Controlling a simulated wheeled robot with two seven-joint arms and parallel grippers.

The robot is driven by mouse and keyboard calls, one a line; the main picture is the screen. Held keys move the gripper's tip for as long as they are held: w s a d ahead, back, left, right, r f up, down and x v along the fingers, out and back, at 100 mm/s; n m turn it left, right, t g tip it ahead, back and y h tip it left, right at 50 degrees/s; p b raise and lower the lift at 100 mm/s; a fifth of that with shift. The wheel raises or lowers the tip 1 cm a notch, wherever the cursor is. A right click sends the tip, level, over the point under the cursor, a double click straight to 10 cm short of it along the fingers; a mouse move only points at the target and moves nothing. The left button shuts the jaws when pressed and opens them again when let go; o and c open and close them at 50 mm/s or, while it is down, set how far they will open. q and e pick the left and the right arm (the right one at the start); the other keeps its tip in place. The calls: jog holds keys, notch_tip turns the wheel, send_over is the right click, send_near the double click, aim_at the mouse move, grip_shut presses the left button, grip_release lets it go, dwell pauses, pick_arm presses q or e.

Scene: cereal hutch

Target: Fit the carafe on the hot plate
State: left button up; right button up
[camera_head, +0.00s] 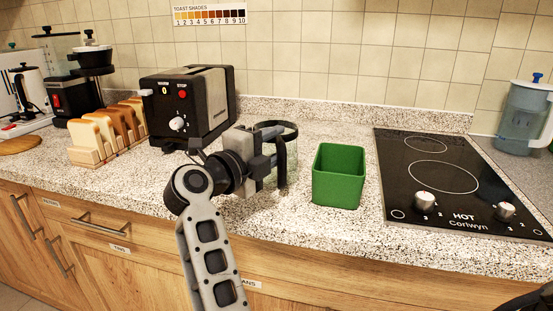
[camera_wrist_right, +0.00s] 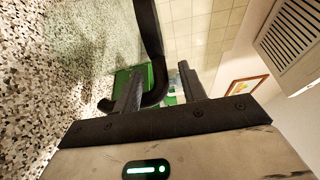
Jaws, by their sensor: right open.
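The glass carafe (camera_head: 291,172) with a black rim and black handle stands on the speckled counter, partly hidden behind my right gripper (camera_head: 274,157). My right gripper is open at the handle. In the right wrist view, the curved black handle (camera_wrist_right: 150,35) passes between the open fingers (camera_wrist_right: 160,90) without being clamped; contact is unclear. A black coffee maker (camera_head: 80,90) stands at the back left; its hot plate is hard to make out. A black cooktop (camera_head: 395,165) marked HOT lies at the right, its two ringed zones bare. My left gripper is not in view.
A green open box (camera_head: 338,190) stands just right of the carafe. A black toaster (camera_head: 205,95) and a wooden rack (camera_head: 85,156) of toast slices stand left, between the carafe and coffee maker.

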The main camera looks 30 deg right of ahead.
grip_shut()
